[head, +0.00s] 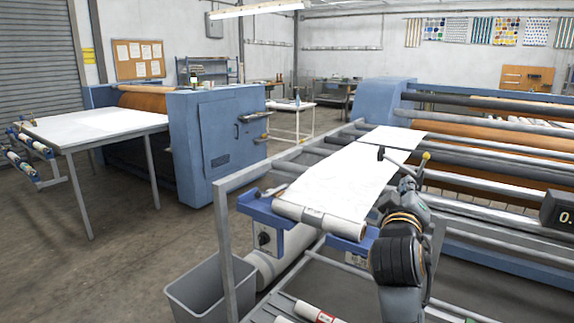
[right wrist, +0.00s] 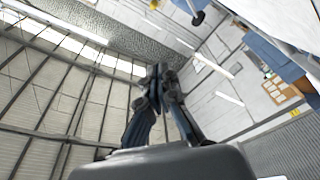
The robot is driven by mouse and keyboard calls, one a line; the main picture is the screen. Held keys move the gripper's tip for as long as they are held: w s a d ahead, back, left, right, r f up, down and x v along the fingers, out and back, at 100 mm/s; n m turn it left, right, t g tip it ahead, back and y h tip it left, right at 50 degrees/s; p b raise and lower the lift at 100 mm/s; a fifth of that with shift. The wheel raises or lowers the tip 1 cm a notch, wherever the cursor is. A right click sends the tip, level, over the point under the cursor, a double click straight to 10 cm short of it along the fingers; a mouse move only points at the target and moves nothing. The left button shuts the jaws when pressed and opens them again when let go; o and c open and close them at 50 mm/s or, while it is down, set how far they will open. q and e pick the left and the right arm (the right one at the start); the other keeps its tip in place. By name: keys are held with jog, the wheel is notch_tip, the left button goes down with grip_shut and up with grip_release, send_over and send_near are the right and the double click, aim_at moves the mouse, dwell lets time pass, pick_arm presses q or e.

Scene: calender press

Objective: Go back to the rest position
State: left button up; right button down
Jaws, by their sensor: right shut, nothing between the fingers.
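My right arm rises from the bottom right of the head view, in front of the blue press. My right gripper (head: 413,178) points upward just right of the white sheet (head: 345,180) on the press. In the right wrist view its fingers (right wrist: 158,75) are together and empty, with the ceiling behind them. I cannot tell in the head view whether it touches anything. My left gripper is not in view.
The calender press (head: 385,100) with long rollers fills the right side. A grey bin (head: 205,290) stands at its front left. A second blue machine (head: 215,145) with a white-topped table (head: 95,125) stands at left. The floor between is clear.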

jog(key=s+f+m+g+y, duration=0.1)
jog(key=s+f+g+y, duration=0.15)
jog(key=s+f, duration=0.75)
jog(key=s+f+g+y, duration=0.15)
jog(key=f+g, duration=0.25)
jog(key=f, duration=1.4)
jog(key=s+a+f+m+g+y, duration=0.1)
jog(key=s+f+g, duration=0.3)
jog(key=s, duration=0.5)
jog(key=s+a+f+g+y, duration=0.1)
jog(key=s+f+y, duration=0.1)
jog(key=s+f, duration=0.55)
jog(key=s+a+f+m+g+y, duration=0.1)
jog(key=s+f+g, duration=0.2)
jog(key=s, duration=0.7)
notch_tip(320, 180, down, 27)
jog(key=s, duration=0.1)
jog(key=s+d+f+g, duration=0.2)
jog(key=s+f, duration=1.3)
jog(key=s, duration=0.2)
jog(key=shift+d+f, duration=0.3)
jog(key=shift+f, duration=0.1)
